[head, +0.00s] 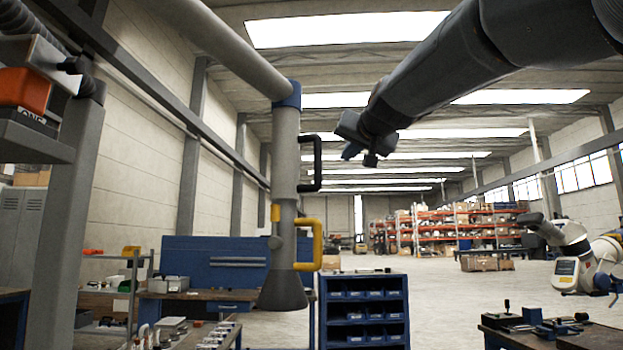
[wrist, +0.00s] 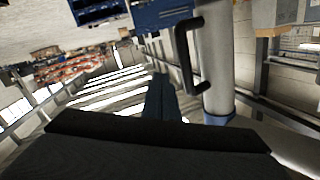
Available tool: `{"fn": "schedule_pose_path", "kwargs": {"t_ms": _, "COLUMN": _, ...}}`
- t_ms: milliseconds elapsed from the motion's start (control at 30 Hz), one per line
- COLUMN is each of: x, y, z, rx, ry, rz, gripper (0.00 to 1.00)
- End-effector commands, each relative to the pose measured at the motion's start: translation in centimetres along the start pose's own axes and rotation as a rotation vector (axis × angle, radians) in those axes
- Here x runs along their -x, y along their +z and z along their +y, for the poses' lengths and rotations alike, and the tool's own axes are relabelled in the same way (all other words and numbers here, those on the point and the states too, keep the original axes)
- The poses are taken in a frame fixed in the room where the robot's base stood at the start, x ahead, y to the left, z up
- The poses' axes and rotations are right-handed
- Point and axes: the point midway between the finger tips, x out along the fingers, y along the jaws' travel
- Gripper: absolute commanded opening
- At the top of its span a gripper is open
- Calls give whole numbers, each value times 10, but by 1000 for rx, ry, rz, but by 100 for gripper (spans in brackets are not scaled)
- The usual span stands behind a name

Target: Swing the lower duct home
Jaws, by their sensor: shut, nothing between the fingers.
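A grey duct hangs upright from a blue collar (head: 290,95). Its upper tube (head: 286,150) carries a black handle (head: 317,163), and its lower part (head: 284,245) carries a yellow handle (head: 317,245) and ends in a dark flared hood (head: 283,291). A small yellow tab (head: 275,213) sits on its left side. My gripper (head: 349,153) is shut and empty, to the right of the black handle and apart from it in the picture. In the wrist view, which is upside down, my blue fingers (wrist: 161,96) lie together left of the black handle (wrist: 184,56) and tube (wrist: 217,60).
A thick grey overhead tube (head: 225,45) runs to the blue collar. A blue bin cabinet (head: 364,312) and blue workbench (head: 212,260) stand below and behind. Another robot arm (head: 575,255) stands at the right. The air right of the handles is clear.

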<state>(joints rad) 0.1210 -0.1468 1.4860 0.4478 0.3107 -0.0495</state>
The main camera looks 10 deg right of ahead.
Motion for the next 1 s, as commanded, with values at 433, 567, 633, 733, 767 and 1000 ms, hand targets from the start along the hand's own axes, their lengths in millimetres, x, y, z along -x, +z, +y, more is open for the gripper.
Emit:
{"fn": "schedule_pose_path", "kwargs": {"t_ms": 433, "x": 13, "y": 74, "z": 1, "rx": -1533, "ry": -25, "rz": -264, "gripper": 0}}
{"fn": "schedule_pose_path", "kwargs": {"t_ms": 567, "x": 20, "y": 84, "z": -7, "rx": -1963, "ry": -12, "rz": -366, "gripper": 0}}
{"fn": "schedule_pose_path", "kwargs": {"t_ms": 633, "x": 24, "y": 87, "z": -12, "rx": -2170, "ry": -1, "rz": -425, "gripper": 0}}
{"fn": "schedule_pose_path", "kwargs": {"t_ms": 733, "x": 29, "y": 89, "z": -17, "rx": -2412, "ry": 16, "rz": -500, "gripper": 0}}
{"fn": "schedule_pose_path", "kwargs": {"t_ms": 767, "x": 30, "y": 89, "z": -18, "rx": -2469, "ry": 22, "rz": -520, "gripper": 0}}
{"fn": "schedule_pose_path", "kwargs": {"t_ms": 1000, "x": 34, "y": 88, "z": -25, "rx": -2686, "ry": 49, "rz": -606, "gripper": 0}}
